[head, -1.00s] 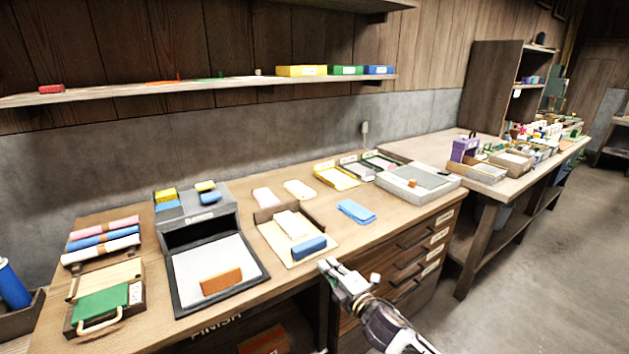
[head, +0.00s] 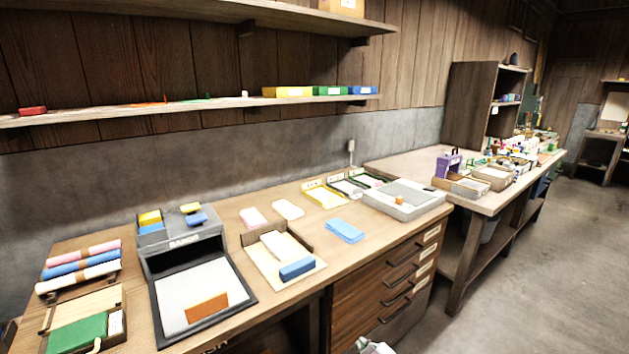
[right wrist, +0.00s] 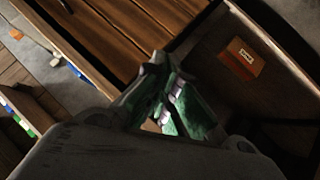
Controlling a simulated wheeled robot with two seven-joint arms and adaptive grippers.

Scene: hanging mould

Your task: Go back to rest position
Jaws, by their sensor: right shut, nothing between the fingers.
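My right gripper (right wrist: 172,105) is shut and empty in the right wrist view, with its green-lined fingers close together. In the head view only a small part of it (head: 372,347) shows at the bottom edge, below the bench top and in front of the drawers. The rest of the right arm is out of the head view. My left gripper is in neither view.
The wooden bench (head: 318,240) carries trays, a blue cloth (head: 344,230), a grey case (head: 402,205) and an orange block (head: 207,308). Dark-handled drawers (head: 392,290) front it. A labelled red box (right wrist: 243,60) lies under it. The floor (head: 530,290) at right is clear.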

